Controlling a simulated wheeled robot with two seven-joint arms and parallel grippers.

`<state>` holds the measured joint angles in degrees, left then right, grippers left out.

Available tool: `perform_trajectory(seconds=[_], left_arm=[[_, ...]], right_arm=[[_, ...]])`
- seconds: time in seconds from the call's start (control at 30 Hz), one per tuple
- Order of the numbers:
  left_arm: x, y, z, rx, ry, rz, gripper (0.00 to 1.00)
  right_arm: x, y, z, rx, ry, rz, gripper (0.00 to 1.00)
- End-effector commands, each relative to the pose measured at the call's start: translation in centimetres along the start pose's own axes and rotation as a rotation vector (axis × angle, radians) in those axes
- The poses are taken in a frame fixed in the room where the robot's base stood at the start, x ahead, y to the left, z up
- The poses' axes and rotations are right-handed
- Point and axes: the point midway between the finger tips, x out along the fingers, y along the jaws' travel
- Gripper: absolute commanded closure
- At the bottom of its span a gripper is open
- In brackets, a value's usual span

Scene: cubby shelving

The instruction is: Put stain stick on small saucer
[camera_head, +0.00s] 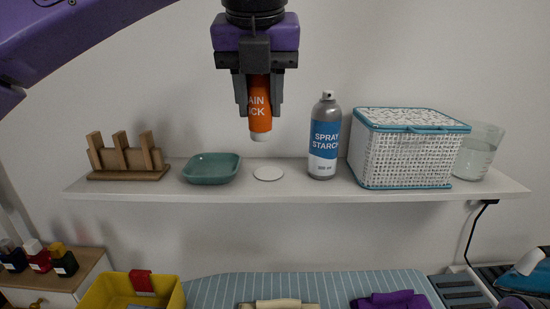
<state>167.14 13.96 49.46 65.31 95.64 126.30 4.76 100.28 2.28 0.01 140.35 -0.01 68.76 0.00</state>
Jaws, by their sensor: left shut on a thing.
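The stain stick (260,110) is an orange tube with white lettering and a white tip pointing down. My left gripper (261,104) is shut on it and holds it upright, its upper part hidden between the fingers. In the picture it appears just above the small saucer (268,174), a flat white disc on the white shelf. The tip and the saucer are visibly apart. My right gripper is not in view.
On the shelf (230,192), a teal dish (211,168) and a wooden rack (126,158) stand left of the saucer. A spray starch can (324,137), a woven basket (407,148) and a glass container (478,152) stand right. An ironing board (215,290) and yellow bin (130,292) are below.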

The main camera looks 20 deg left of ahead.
Motion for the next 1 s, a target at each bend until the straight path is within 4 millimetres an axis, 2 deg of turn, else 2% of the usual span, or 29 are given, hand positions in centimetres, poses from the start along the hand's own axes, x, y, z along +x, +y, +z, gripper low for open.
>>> perform_trajectory(seconds=[0.3, 0.4, 0.5, 0.63, 0.7, 0.8, 1.0], left_arm=[[6.6, -0.7, 6.7, 0.006, 0.008, 0.000, 0.99], [9.9, -0.8, 7.3, 0.007, 0.008, 0.000, 0.99], [11.9, -0.9, 7.9, 0.007, 0.006, -0.001, 0.99], [13.3, -1.0, 8.4, 0.006, 0.005, 0.000, 0.99], [14.7, -1.0, 8.5, 0.005, 0.006, 0.000, 0.99], [16.4, -1.0, 7.7, 0.006, 0.004, 0.000, 0.99], [17.0, -1.0, 7.4, 0.004, 0.002, -0.002, 0.99]], right_arm=[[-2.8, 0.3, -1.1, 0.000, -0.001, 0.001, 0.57], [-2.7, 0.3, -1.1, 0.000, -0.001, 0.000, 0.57], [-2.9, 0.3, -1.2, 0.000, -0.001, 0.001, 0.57], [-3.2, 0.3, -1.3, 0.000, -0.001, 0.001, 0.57], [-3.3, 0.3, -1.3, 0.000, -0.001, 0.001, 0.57], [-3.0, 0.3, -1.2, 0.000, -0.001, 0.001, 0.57], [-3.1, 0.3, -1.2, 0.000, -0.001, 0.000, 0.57]])
